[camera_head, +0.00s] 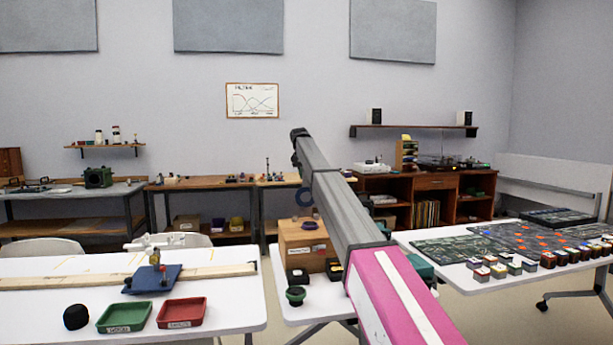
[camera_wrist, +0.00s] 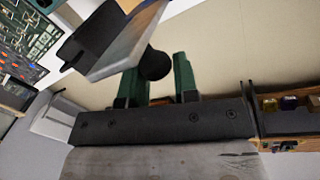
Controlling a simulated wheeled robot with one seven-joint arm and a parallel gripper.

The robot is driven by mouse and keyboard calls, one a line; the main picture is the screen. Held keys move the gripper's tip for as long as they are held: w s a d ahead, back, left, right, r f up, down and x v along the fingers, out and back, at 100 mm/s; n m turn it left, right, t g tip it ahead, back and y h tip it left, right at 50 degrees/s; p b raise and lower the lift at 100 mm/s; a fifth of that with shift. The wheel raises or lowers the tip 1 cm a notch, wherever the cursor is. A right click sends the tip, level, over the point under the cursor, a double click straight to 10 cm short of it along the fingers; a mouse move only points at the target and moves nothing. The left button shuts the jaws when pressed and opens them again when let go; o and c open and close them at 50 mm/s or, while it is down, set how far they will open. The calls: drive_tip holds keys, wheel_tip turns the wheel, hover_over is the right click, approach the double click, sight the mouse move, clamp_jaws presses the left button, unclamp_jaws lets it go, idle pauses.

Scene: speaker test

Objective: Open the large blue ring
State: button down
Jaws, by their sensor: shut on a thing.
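A dark blue ring (camera_head: 299,198) shows in the head view at the left edge of my arm, above the wooden box; the arm hides part of it. In the head view my arm covers my gripper. In the wrist view the two green fingers of my gripper (camera_wrist: 161,76) are shut on a dark round knob-like thing (camera_wrist: 155,62). A pale grey flat piece (camera_wrist: 122,48) lies beside it, with a dark piece (camera_wrist: 95,30) behind. I cannot tell whether the held thing is part of the blue ring.
The wooden box (camera_head: 296,240) stands on a small white table, with a purple dish on it and small dark items beside it. A white table at left bears a green tray (camera_head: 124,317) and a red tray (camera_head: 181,313). Circuit boards (camera_head: 460,249) and several small blocks lie at right.

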drive_tip(key=shift+s+a+f, duration=0.25)
drive_tip(key=shift+a+f, duration=0.1)
drive_tip(key=shift+a, duration=0.15)
drive_tip(key=c, duration=1)
unclamp_jaws()
drive_tip(key=shift+a, duration=0.15)
drive_tip(key=shift+o, duration=0.2)
drive_tip(key=shift+w+r, duration=0.1)
drive_tip(key=shift+w+d+r, duration=0.1)
drive_tip(key=shift+d, duration=0.2)
drive_tip(key=shift+r, duration=0.2)
wheel_tip(320, 180, up, 10)
drive_tip(key=a, duration=0.1)
drive_tip(key=shift+a+r, duration=0.15)
drive_tip(key=shift+a, duration=0.2)
